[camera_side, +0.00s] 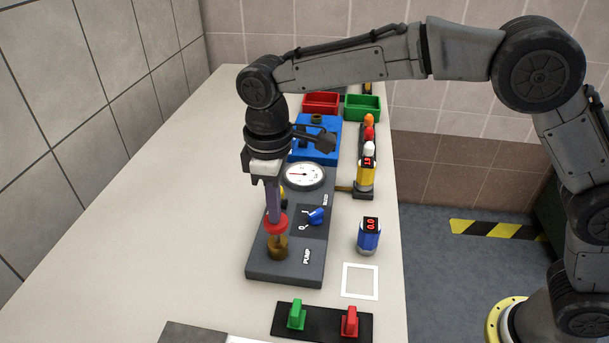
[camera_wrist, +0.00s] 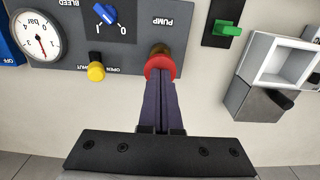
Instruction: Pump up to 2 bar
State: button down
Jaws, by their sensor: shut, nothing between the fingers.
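My gripper (camera_side: 273,215) is shut and empty. It points down onto the red cap (camera_side: 276,224) of the pump plunger, with fingertips at or on its top; exact contact is unclear. A short stem joins the cap to the brass collar (camera_side: 277,248) on the dark panel (camera_side: 262,265) by the word PUMP. The wrist view shows the red cap (camera_wrist: 160,68) at my fingertips (camera_wrist: 162,76). The white round gauge (camera_side: 303,174), also in the wrist view (camera_wrist: 30,36), has its needle in the lower half of the scale, roughly between 1 and 2 bar.
A blue lever (camera_side: 316,216) and a yellow knob (camera_wrist: 96,71) stand on the panel. A blue canister (camera_side: 369,238) reading 0.0 stands right of it. A panel with green and red handles (camera_side: 320,322) lies in front. The table's left side is bare.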

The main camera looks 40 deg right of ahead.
jog(key=shift+r, duration=3)
jog(key=s+d+r+m+t, duration=0.2)
jog(key=s+d+r, duration=0.3)
jog(key=d, duration=0.4)
jog(key=s+d+r+m+t, duration=0.15)
jog(key=s+d+r, duration=0.25)
jog(key=d+r, duration=0.4)
jog(key=s+d+f+m+t, duration=0.2)
jog(key=s+d+f+m, duration=0.25)
jog(key=s+d, duration=0.5)
jog(key=s+f+m, duration=0.1)
jog(key=s+f, duration=0.5)
jog(key=f, duration=0.2)
jog(key=shift+a+f, duration=0.15)
jog(key=shift+f, duration=0.25)
